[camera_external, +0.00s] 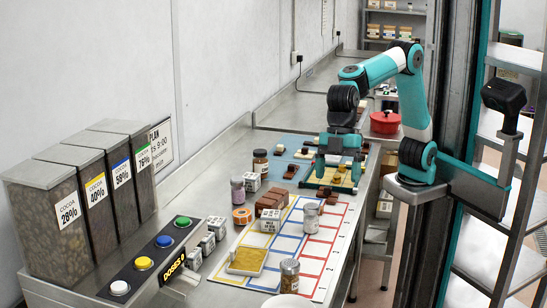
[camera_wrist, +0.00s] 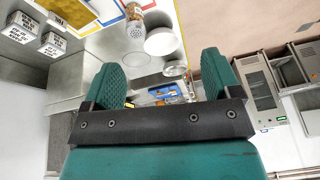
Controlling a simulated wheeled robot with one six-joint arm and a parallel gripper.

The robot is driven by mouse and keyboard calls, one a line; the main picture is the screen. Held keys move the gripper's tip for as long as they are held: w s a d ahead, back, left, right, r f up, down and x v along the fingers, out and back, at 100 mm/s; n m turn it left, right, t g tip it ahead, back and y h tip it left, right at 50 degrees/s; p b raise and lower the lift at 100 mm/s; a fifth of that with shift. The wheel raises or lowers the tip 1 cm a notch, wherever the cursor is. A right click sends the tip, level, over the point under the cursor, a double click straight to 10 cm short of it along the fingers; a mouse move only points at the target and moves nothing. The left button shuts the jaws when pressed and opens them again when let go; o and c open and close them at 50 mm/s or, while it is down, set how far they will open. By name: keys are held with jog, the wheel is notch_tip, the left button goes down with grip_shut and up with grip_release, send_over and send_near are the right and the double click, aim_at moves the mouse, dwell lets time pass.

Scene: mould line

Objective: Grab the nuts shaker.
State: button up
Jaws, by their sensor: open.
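A shaker with a perforated metal lid and brown contents (camera_external: 289,276) stands at the near end of the counter. What looks like the same shaker shows at the top of the wrist view (camera_wrist: 135,22), beyond the fingertips. Another brown jar (camera_external: 260,163), a pale jar (camera_external: 311,218) and a greyish jar (camera_external: 238,190) stand farther back; their labels are too small to read, so I cannot tell for certain which holds nuts. My gripper (camera_external: 338,170) is open and empty over the far part of the counter, well apart from the near shaker. Its two teal fingers (camera_wrist: 160,77) are spread.
A white bowl (camera_external: 289,301) is beside the near shaker. A yellow-topped tray (camera_external: 246,261), brown blocks (camera_external: 268,203) and printed white boxes (camera_external: 270,220) lie around the coloured grid mat (camera_external: 314,250). Cocoa bins (camera_external: 50,215) stand at left; a red pot (camera_external: 385,122) is behind my gripper.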

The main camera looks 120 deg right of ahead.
jog(key=t+b, duration=0.1)
jog(key=b, duration=0.4)
send_near(291, 261)
jog(key=p+x, duration=0.2)
jog(key=x, duration=1.1)
jog(key=shift+c, duration=0.2)
jog(key=c, duration=1.1)
